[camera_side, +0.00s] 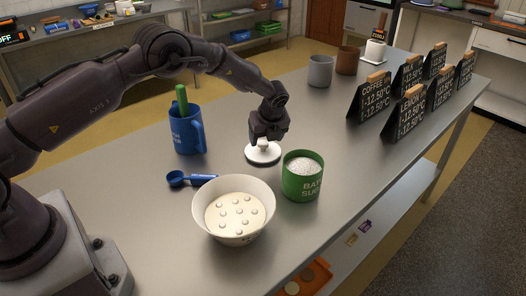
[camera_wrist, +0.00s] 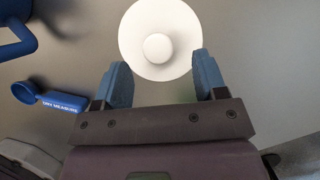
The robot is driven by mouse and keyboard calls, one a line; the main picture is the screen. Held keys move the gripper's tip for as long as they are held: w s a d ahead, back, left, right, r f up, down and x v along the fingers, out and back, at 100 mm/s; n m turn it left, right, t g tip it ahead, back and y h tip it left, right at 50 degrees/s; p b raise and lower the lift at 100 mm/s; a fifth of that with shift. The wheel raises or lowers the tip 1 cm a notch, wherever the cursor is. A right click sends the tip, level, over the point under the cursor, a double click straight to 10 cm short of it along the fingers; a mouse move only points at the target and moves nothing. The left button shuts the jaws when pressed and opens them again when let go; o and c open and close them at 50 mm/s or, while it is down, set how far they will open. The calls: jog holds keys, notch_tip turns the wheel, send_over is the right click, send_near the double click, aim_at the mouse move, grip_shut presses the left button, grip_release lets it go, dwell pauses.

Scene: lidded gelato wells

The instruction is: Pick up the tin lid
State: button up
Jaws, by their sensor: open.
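The tin lid is a round white disc with a pale knob (camera_side: 263,154) lying on the steel counter, just left of the green tin (camera_side: 302,184). In the wrist view the lid (camera_wrist: 180,22) is seen from above, with its knob near the middle. My gripper (camera_side: 264,143) is directly over the lid, pointing down, close to the knob. In the wrist view my gripper (camera_wrist: 162,68) has its two blue fingers apart, with the knob slightly ahead of the gap between them. Nothing is held. The green tin is uncovered and full of white grains.
A white bowl (camera_side: 262,194) with several pale lumps stands in front. A blue scoop (camera_side: 190,179) and a blue jug (camera_side: 187,139) holding a green handle are to the left. Cups (camera_side: 320,71) and black price signs (camera_side: 409,116) stand farther back and right.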

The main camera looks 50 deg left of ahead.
aim_at(263, 142)
jog(key=x, duration=0.3)
jog(key=shift+a+f, duration=0.2)
jog(key=c, duration=1.2)
jog(key=shift+r, duration=0.2)
